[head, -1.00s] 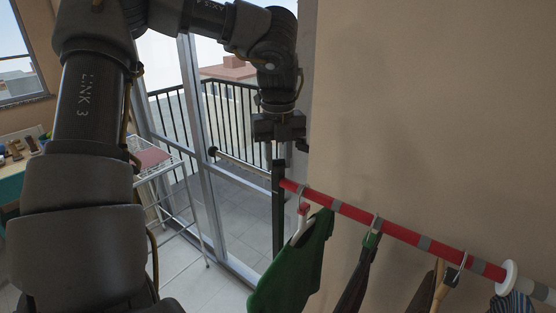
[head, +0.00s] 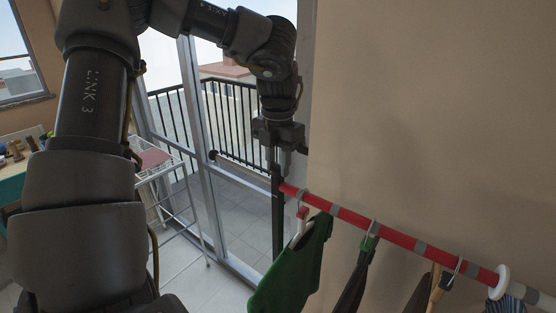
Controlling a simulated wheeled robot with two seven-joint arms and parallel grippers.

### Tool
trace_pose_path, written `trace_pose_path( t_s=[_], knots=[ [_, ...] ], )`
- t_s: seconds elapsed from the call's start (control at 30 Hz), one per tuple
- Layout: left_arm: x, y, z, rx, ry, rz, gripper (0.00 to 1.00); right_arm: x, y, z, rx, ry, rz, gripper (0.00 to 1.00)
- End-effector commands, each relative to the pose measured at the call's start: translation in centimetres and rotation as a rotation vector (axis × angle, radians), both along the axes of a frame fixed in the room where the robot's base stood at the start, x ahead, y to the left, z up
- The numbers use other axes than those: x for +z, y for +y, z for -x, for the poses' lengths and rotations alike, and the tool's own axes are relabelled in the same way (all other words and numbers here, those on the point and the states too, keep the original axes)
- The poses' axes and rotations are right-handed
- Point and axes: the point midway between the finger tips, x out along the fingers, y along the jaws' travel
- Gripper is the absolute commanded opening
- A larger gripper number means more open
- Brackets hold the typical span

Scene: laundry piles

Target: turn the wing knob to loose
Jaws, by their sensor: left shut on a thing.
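A red rail with grey bands (head: 395,233) runs from a dark upright post (head: 278,225) down to the right. My left gripper (head: 281,168) points down at the top of this post, by the rail's left end. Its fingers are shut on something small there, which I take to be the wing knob. The knob itself is hidden by the fingers, so I cannot see which way its wings point. My right gripper is not in view.
Several garments hang on the rail, a green one (head: 292,270) nearest the post. A white ring (head: 500,282) sits further along it. A beige wall (head: 440,120) stands close on the right. Glass doors and a white drying rack (head: 170,182) are at the left.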

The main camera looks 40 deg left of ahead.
Motion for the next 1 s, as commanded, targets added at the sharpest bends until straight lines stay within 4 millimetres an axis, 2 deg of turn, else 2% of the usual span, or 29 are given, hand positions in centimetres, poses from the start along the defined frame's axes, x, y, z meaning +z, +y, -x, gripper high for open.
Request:
trace_pose_path(
  t_s=[0.5, 1.0],
  knots=[
    [0.18, 0.02, -0.06, -0.397, -0.003, -0.001, 0.05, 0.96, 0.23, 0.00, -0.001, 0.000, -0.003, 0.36],
    [0.12, 0.02, -0.09, -0.519, -0.004, -0.002, 0.05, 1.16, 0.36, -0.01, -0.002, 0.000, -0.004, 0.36]
  ],
)
